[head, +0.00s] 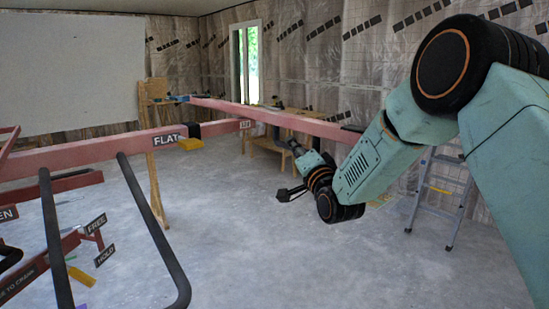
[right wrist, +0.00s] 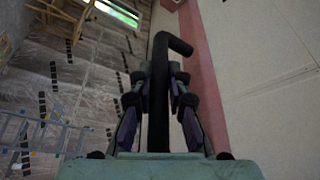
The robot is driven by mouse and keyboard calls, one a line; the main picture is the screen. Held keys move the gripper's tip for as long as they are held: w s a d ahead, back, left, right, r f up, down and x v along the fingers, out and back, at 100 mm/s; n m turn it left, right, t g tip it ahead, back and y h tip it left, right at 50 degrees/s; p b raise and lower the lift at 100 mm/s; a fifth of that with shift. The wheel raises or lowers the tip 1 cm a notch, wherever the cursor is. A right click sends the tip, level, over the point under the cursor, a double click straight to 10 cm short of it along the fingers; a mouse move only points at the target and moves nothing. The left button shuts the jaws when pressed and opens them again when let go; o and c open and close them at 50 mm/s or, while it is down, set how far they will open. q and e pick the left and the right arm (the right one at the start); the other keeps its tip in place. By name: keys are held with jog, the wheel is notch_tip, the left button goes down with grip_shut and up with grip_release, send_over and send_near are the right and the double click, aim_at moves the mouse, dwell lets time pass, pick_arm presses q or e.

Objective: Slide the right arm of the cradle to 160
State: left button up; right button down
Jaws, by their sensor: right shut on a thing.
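The cradle is made of pinkish-red beams. One beam with a FLAT label (head: 166,139) runs across the left of the head view and ends at a small white label (head: 245,124), too small to read surely. A long crossing beam (head: 270,117) runs from the back towards the right. My right gripper (head: 297,150) is just below this beam. In the right wrist view its fingers (right wrist: 160,88) are closed around a black bent handle (right wrist: 158,60), beside a pink beam (right wrist: 198,70). No 160 mark is readable. My left gripper is not in view.
Black tube bars (head: 150,225) and FREE and HOLD labels (head: 96,224) are at the lower left. A stepladder (head: 440,195) stands at the right. A wooden bench (head: 268,150) is behind. The grey floor in the middle is clear.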

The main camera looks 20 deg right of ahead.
jog(key=w+d+b, duration=0.1)
jog(key=w+d, duration=0.1)
jog(key=d, duration=0.5)
jog(key=shift+w+d, duration=0.2)
jog(key=shift+w, duration=0.15)
jog(key=c, duration=1.3)
grip_release()
jog(key=v, duration=1.2)
